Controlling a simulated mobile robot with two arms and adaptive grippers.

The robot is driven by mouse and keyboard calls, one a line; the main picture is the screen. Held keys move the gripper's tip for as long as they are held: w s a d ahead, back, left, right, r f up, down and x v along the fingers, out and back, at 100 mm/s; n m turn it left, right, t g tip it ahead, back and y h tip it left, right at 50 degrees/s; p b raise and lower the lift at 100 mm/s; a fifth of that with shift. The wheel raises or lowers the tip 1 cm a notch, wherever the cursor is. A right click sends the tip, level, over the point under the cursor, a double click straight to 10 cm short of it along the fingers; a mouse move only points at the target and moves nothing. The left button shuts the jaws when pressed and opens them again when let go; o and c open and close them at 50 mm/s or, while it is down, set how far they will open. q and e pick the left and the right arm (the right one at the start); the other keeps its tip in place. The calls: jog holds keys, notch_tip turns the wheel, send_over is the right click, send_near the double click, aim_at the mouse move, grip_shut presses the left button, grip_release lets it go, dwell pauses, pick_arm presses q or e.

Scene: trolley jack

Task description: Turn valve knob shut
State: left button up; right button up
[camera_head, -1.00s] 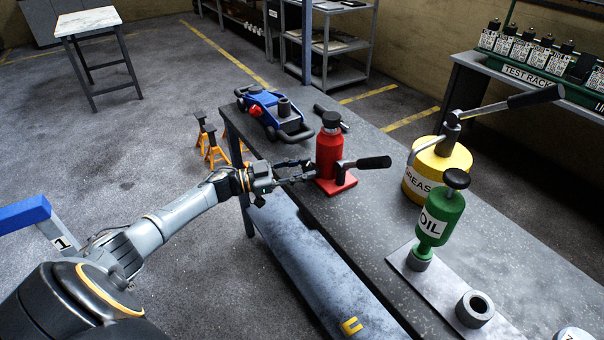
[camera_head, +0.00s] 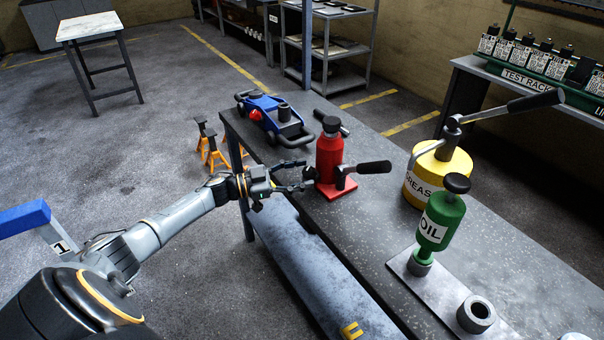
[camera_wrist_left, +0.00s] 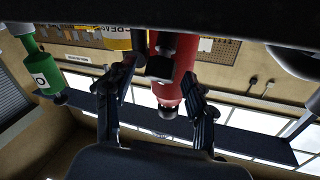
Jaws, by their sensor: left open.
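The red bottle jack (camera_head: 329,158) stands upright on its red base plate at the left edge of the grey workbench. A small dark knob (camera_head: 309,173) shows on its left side, facing my arm. My left gripper (camera_head: 303,176) is open beside the jack, with its fingertips around or just short of this knob. In the left wrist view, which is upside down, the red body (camera_wrist_left: 185,62) is ahead of the fingers. A dark knob (camera_wrist_left: 160,68) appears between the two fingertips. I cannot tell whether the fingers touch it. My right gripper is not in view.
A black-gripped lever (camera_head: 374,168) sticks out right of the jack. A blue trolley jack (camera_head: 262,108) and a dark bar lie behind it. A yellow grease pump (camera_head: 440,180) and a green oil bottle (camera_head: 441,218) stand to the right.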

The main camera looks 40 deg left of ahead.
pick_arm(q)
jog(key=v, duration=1.1)
jog(key=shift+s+a, duration=0.15)
jog(key=shift+s, duration=0.05)
